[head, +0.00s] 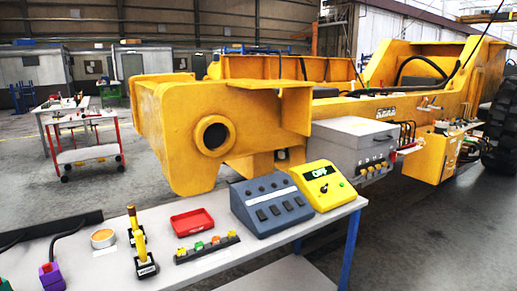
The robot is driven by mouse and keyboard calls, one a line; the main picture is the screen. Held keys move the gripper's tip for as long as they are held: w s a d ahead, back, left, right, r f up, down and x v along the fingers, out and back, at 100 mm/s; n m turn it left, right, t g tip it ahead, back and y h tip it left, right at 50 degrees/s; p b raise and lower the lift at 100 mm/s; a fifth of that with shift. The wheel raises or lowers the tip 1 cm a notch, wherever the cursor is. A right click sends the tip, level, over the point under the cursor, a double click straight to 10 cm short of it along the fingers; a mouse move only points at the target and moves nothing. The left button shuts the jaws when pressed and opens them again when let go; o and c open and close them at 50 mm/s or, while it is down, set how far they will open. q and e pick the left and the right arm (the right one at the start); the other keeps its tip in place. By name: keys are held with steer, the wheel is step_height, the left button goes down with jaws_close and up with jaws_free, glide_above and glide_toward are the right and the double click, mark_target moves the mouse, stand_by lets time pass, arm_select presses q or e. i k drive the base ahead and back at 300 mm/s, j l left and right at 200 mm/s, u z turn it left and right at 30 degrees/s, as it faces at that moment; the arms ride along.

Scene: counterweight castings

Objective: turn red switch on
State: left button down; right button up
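A yellow control box (318,186) stands at the right end of the worktable, with a lit greenish display and a small knob or lever below it. Its knob's colour and position are too small to tell. To its left is a blue-grey console (270,205) with several dark rocker switches on its sloped face. A dark strip (207,248) with several small coloured pieces, among them orange, green and yellow, lies in front of the console. I cannot make out for certain which part is the red switch.
A red tray (192,222), a tape-like ring (103,238), a yellow-handled tool (140,242) and a purple block (51,276) are on the worktable (335,212). A large yellow machine frame (180,125) stands close behind. A red-framed cart (88,155) is at back left.

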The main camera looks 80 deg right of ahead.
mark_target(393, 156)
steer(key=z, duration=3.45)
steer(key=i, duration=0.45)
steer(key=l+u, duration=0.05)
